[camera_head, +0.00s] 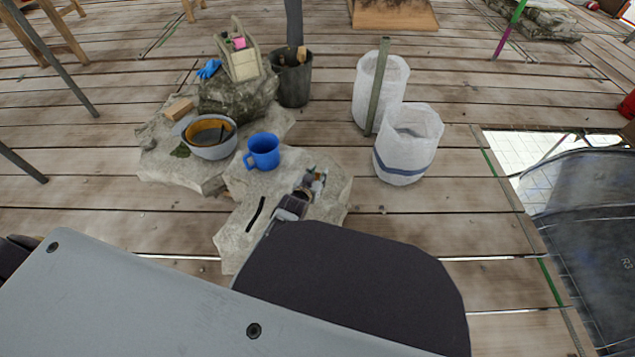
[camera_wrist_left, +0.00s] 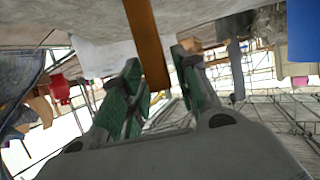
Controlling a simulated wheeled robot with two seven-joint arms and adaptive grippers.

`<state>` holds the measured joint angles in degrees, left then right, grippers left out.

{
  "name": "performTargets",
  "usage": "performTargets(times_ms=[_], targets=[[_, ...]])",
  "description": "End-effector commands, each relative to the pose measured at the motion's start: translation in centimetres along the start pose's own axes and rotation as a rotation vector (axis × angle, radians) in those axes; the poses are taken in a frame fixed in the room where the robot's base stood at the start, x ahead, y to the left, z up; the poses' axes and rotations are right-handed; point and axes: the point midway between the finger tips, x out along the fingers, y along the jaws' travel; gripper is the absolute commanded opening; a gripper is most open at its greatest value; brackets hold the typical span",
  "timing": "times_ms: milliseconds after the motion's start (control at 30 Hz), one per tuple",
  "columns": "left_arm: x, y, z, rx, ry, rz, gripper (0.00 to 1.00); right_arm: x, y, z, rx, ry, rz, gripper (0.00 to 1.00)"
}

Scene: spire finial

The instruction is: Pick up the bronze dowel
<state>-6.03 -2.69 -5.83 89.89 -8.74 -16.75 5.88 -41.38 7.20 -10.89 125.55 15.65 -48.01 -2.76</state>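A brown, bronze-coloured bar, which looks like the bronze dowel (camera_wrist_left: 150,45), runs down from the top edge of the left wrist view. Its lower end lies between the two green-padded fingers of my left gripper (camera_wrist_left: 158,75). A gap shows between the bar and the finger on each side, so the gripper looks open. In the head view my left gripper (camera_head: 314,182) is small and partly hidden by my own arm, low over the pale stone slab (camera_head: 235,235). The dowel cannot be made out clearly there. My right gripper does not show.
A blue mug (camera_head: 264,151) stands on the slab behind the gripper, and a dark thin strip (camera_head: 256,214) lies left of it. A grey bowl (camera_head: 210,138) is farther left. Two white bags (camera_head: 408,145) stand right, with bare planks around them.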

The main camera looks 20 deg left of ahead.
Motion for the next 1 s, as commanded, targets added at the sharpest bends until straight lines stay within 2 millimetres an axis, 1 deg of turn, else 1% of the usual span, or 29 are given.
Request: performTargets(times_ms=[33, 200, 667, 867, 1000], targets=[[0.0, 0.0, 0.0, 0.0, 0.0, 0.0, 0.2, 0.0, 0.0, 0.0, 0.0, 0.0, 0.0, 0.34], [0.0, 0.0, 0.0, 0.0, 0.0, 0.0, 0.0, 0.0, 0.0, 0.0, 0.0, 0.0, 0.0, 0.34], [-0.1, 0.0, -0.3, 0.0, 0.002, 0.0, 0.0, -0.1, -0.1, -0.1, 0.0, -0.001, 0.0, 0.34], [-0.4, 0.0, -1.1, 0.0, 0.003, 0.0, 0.0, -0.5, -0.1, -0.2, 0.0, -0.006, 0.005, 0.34], [-0.8, 0.0, -2.2, 0.0, 0.003, 0.0, 0.0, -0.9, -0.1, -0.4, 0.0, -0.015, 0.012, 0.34]])
